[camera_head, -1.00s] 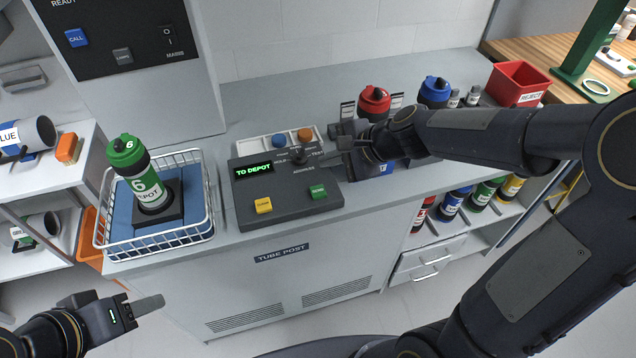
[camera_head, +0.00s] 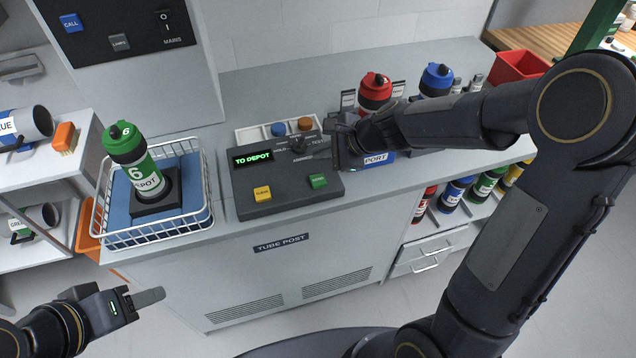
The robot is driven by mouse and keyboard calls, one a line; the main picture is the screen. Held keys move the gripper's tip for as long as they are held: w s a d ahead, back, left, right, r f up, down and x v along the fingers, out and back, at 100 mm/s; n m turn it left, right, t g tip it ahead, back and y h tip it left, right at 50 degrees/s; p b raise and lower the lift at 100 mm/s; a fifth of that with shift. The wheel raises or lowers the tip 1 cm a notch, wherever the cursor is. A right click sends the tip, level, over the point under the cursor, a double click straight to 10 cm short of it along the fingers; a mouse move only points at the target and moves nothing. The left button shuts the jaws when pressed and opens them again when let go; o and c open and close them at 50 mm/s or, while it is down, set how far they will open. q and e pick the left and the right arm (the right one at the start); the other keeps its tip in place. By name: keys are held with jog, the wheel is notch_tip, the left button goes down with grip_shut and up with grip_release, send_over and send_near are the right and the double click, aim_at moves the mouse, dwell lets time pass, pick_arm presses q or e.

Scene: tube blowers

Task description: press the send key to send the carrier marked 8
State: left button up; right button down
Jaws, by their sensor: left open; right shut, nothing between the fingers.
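The dark console (camera_head: 285,195) on the counter has a lit display (camera_head: 253,158) reading "TO DEPOT", a dial (camera_head: 298,145), a yellow key (camera_head: 262,194) and a green key (camera_head: 317,181). The small key lettering is hard to read. My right gripper (camera_head: 337,140) is shut and empty, just right of the dial at the console's back right corner. My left gripper (camera_head: 150,298) is open and empty, low in front of the counter. A green-capped carrier marked 6 (camera_head: 140,172) leans slightly in the wire basket. I see no carrier clearly marked 8.
Red-capped (camera_head: 376,92) and blue-capped (camera_head: 436,80) carriers stand behind my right forearm. A white tray with blue and orange knobs (camera_head: 278,129) lies behind the console. The wire basket (camera_head: 155,237) stands left of it. A red bin (camera_head: 518,66) is far right.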

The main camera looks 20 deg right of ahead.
pick_arm(q)
notch_tip(320, 180, down, 6)
jog(key=b, duration=0.5)
pick_arm(e)
send_near(310, 175)
jog(key=x, duration=0.4)
jog(key=shift+w+a, duration=0.25)
dwell(0.8)
pick_arm(q)
jog(key=shift+f+b, duration=0.4)
pick_arm(e)
jog(key=shift+f, duration=0.4)
